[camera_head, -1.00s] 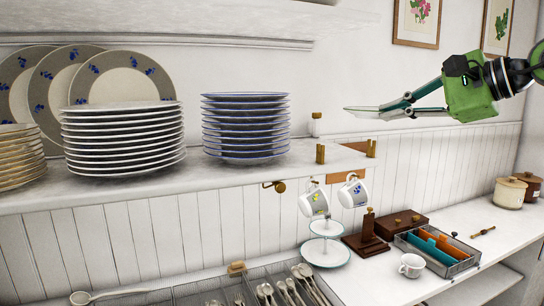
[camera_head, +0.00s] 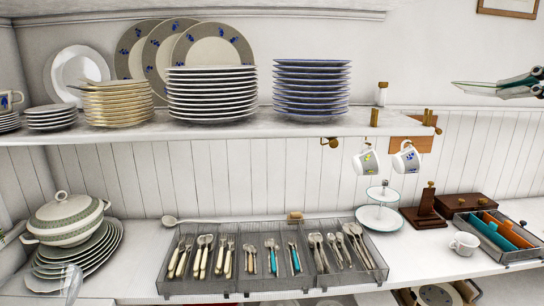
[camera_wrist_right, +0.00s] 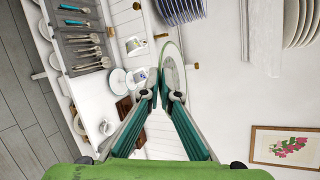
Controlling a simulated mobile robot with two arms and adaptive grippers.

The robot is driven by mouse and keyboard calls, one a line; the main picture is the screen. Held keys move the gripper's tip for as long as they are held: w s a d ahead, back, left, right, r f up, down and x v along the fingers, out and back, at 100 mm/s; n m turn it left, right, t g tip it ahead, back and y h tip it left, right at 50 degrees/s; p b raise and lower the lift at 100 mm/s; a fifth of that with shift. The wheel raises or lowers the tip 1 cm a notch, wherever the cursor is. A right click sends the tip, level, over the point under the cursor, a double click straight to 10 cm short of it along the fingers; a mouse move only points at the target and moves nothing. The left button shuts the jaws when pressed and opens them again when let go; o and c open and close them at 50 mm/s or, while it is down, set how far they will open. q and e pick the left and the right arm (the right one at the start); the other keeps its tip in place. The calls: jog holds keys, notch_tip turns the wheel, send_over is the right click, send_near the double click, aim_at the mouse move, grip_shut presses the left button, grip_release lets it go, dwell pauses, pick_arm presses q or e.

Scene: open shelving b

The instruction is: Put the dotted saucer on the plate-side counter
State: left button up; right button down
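My right gripper (camera_head: 522,88) shows at the right edge in the head view, above and right of the shelf. In the right wrist view, its fingertips (camera_wrist_right: 160,100) are closed on the edge of a thin round saucer (camera_wrist_right: 175,72). The saucer is pale with a greenish rim and seen nearly edge-on; I cannot make out dots on it. In the head view its thin pale edge (camera_head: 462,85) shows at the fingertips. The white counter (camera_head: 132,283) runs below the shelf, with a stack of plates (camera_head: 85,262) under a tureen at its left. My left gripper is not in view.
The upper shelf (camera_head: 200,131) holds plate stacks and hanging mugs (camera_head: 405,158). On the counter are a wire cutlery tray (camera_head: 205,287), a tiered stand (camera_head: 381,222), a cup (camera_head: 464,244) and a divided basket (camera_head: 505,258). Bare counter shows between plates and tray.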

jog(key=w+a+f+n+g+y, duration=0.2)
jog(key=a+f+n+g+y, duration=0.35)
jog(key=a+f, duration=1.5)
jog(key=s+f, duration=0.8)
jog(key=f, duration=0.3)
jog(key=s+a+f, duration=0.1)
jog(key=s+f, duration=0.7)
jog(key=f, duration=0.4)
jog(key=shift+s+a+f+n+t, duration=0.15)
jog(key=shift+s+a+n+t, duration=0.05)
jog(key=shift+n+t, duration=0.25)
jog(key=shift+y, duration=0.25)
